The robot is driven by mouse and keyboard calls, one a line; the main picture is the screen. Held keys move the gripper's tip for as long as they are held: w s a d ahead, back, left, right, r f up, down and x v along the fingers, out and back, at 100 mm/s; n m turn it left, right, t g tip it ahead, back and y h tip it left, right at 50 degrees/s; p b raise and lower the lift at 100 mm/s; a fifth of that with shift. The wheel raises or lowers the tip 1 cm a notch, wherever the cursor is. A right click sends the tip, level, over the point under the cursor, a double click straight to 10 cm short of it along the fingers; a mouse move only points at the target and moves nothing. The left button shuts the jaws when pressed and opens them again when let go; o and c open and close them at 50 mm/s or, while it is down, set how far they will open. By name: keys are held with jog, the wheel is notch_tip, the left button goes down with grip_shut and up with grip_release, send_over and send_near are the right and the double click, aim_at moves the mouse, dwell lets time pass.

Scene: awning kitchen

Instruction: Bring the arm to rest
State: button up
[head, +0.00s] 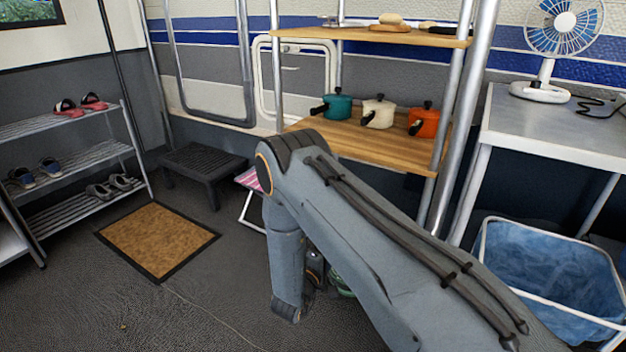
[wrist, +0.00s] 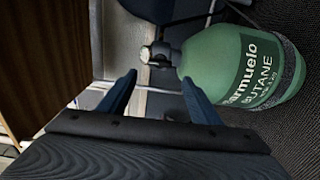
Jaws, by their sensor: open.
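My arm reaches forward from the lower right of the head view and bends down in front of the wooden shelf unit. My gripper (wrist: 160,87) shows in the wrist view with its two blue fingers apart and nothing between them. A green butane bottle (wrist: 222,70) with a dark valve stands just beyond the fingers, to the right, and does not look gripped. In the head view my gripper is mostly hidden behind my forearm, and only a bit of green (head: 340,284) shows beside it near the floor.
The shelf unit (head: 372,142) holds teal (head: 334,104), cream (head: 378,112) and orange (head: 424,120) pots. A black step stool (head: 203,168), brown doormat (head: 158,238) and shoe rack (head: 75,165) are left. A blue-lined bin (head: 545,265) and fan table (head: 545,125) are right. Floor is open at lower left.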

jog(key=a+r+m+g+y, duration=0.1)
jog(key=a+r+g+y, duration=0.1)
jog(key=a+r+y, duration=0.55)
jog(key=a+r+m+g+y, duration=0.2)
jog(key=a+r+y, duration=0.15)
jog(key=a, duration=0.75)
jog(key=s+a+r+g+y, duration=0.25)
jog(key=s+r, duration=0.35)
jog(key=s, duration=0.4)
jog(key=s+a+r+g+y, duration=0.1)
jog(key=s+a+r+g, duration=0.3)
jog(key=s, duration=0.6)
jog(key=s+d+r+m+g+h, duration=0.1)
jog(key=s+d+r, duration=0.15)
jog(key=s, duration=0.45)
jog(key=s+d+r+g+h, duration=0.1)
jog(key=s+d+r+g, duration=0.1)
jog(key=s+d, duration=0.35)
jog(key=s+d+r+m+g+h, duration=0.1)
jog(key=s+d+r, duration=0.1)
jog(key=s, duration=0.7)
jog(key=d+r+m+p, duration=0.3)
jog(key=d+r+p, duration=0.7)
jog(key=r+p, duration=0.3)
jog(key=d+r+m+p, duration=0.3)
jog(key=d+r+p, duration=0.8)
jog(key=p, duration=0.8)
notch_tip(320, 180, up, 3)
jog(key=shift+f+h, duration=0.2)
jog(key=shift+h, duration=0.25)
